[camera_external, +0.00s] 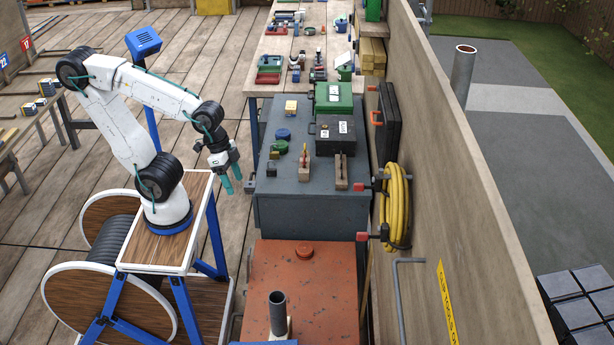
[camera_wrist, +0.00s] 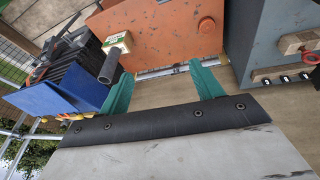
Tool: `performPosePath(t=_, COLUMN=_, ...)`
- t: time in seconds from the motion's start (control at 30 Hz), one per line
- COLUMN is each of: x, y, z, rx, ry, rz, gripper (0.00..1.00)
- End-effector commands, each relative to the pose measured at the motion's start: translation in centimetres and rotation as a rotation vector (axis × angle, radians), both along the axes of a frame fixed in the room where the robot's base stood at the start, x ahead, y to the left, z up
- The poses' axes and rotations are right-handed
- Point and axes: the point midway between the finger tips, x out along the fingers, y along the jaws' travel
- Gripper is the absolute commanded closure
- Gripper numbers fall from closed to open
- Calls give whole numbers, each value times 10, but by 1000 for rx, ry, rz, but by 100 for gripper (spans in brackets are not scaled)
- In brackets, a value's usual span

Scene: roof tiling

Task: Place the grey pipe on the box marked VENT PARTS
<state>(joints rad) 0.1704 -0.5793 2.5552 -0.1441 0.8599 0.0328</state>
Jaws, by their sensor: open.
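A dark grey pipe (camera_external: 278,312) stands upright on the orange-red cabinet at the bottom of the external view. A black box (camera_external: 335,132) with white labels and a green box (camera_external: 333,97) with a white label sit on the grey cabinet. The lettering is too small to read, so I cannot tell which says VENT PARTS. My gripper (camera_external: 232,181), with teal fingers, is open and empty, left of the grey cabinet and apart from the pipe.
The grey cabinet (camera_external: 310,208) also holds small blocks, green and blue round items and wooden-based tools. The orange-red cabinet (camera_external: 340,280) carries a red cap (camera_external: 304,251). A wall with a yellow hose (camera_external: 393,205) runs along the right. Plank floor lies open behind my arm.

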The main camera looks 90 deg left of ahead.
Motion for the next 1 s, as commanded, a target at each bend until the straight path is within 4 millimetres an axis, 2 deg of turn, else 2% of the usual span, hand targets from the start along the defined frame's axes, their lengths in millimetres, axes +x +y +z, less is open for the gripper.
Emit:
performPosePath(t=0.03, x=-19, y=21, z=8, rx=32, ry=34, rz=38, gripper=35)
performPosePath(t=0.1, x=-43, y=42, z=14, rx=74, ry=90, rz=73, gripper=35)
performPosePath(t=0.2, x=-67, y=60, z=20, rx=113, ry=147, rz=111, gripper=35)
performPosePath(t=0.3, x=-79, y=67, z=22, rx=132, ry=176, rz=130, gripper=35)
performPosePath(t=1.0, x=-81, y=68, z=22, rx=134, ry=183, rz=131, gripper=35)
